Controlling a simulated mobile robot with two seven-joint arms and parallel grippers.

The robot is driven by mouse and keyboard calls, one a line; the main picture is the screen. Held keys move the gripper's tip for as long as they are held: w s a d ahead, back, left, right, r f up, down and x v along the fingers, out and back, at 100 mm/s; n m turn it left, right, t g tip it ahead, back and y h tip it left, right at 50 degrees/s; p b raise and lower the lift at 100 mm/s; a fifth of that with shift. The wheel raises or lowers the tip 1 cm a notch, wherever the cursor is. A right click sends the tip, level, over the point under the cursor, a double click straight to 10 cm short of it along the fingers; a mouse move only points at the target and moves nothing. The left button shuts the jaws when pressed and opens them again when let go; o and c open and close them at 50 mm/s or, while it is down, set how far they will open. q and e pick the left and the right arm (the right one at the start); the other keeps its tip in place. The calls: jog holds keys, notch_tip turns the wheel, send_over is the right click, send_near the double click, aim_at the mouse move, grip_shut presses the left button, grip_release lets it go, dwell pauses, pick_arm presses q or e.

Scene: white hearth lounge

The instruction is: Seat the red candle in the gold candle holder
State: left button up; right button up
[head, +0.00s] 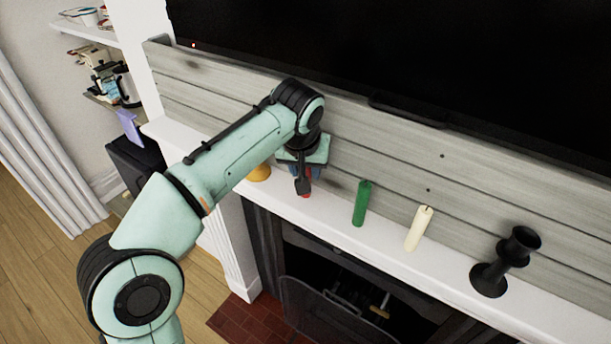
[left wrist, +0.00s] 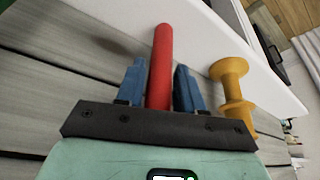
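The red candle (left wrist: 160,62) stands out between the two blue fingers of my left gripper (left wrist: 159,72) in the left wrist view. Its far end reaches past the fingertips; its near end is hidden by the gripper body. In the head view my left gripper (head: 304,184) points down over the white mantel, and only a small red bit of the candle (head: 307,195) shows below it. Whether the fingers press on the candle is unclear. The gold candle holder (head: 259,172) is partly hidden behind my arm, just left of the gripper; it shows whole in the left wrist view (left wrist: 231,84). My right gripper is out of view.
On the mantel (head: 335,212), right of the gripper, stand a green candle (head: 362,204), a cream candle (head: 418,229) and a black candle holder (head: 505,262). Grey planks and a dark screen (head: 430,60) rise behind. The fireplace opening is below.

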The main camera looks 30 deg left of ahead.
pick_arm(q)
grip_shut()
jog(key=shift+r, duration=0.1)
jog(key=shift+s+r, duration=0.15)
jog(key=shift+r, duration=0.25)
notch_tip(320, 180, up, 7)
jog(key=shift+f+p, duration=0.1)
jog(key=shift+p, duration=1.15)
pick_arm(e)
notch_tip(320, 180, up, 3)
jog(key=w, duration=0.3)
pick_arm(q)
jog(key=s+a+b, duration=0.1)
jog(key=s+b, duration=0.4)
jog(key=s, duration=1.4)
jog(key=shift+s+a+f, duration=0.25)
jog(key=shift+s+f, duration=0.05)
jog(key=shift+f, duration=0.1)
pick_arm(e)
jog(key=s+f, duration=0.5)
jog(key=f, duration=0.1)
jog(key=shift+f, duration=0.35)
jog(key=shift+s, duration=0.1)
